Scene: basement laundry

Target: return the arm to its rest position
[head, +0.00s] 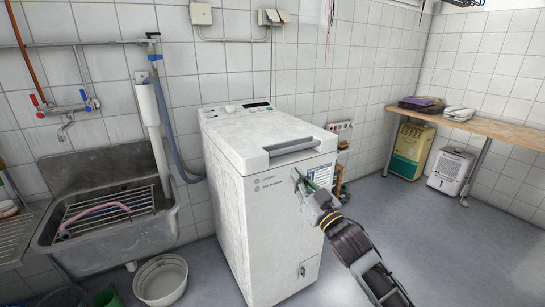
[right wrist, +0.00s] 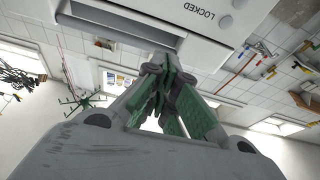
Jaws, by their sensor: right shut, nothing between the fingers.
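My right gripper (head: 300,180) reaches in from the lower right in the head view, in front of the upper right part of the white washing machine (head: 232,215). Its green-padded fingers are closed together with nothing between them, as the right wrist view (right wrist: 163,85) also shows. The machine's lid is down, with a grey handle (head: 292,145) along its front edge. The wrist view shows the machine's front with the word LOCKED (right wrist: 200,14). I cannot tell whether the fingertips touch the machine. My left gripper is not in view.
A metal sink (head: 110,240) stands at the left, with a white bucket (head: 160,280) below it. A wooden counter (head: 480,126) runs along the right wall, with a white dehumidifier (head: 450,170) under it. The grey floor (head: 420,240) at the right is clear.

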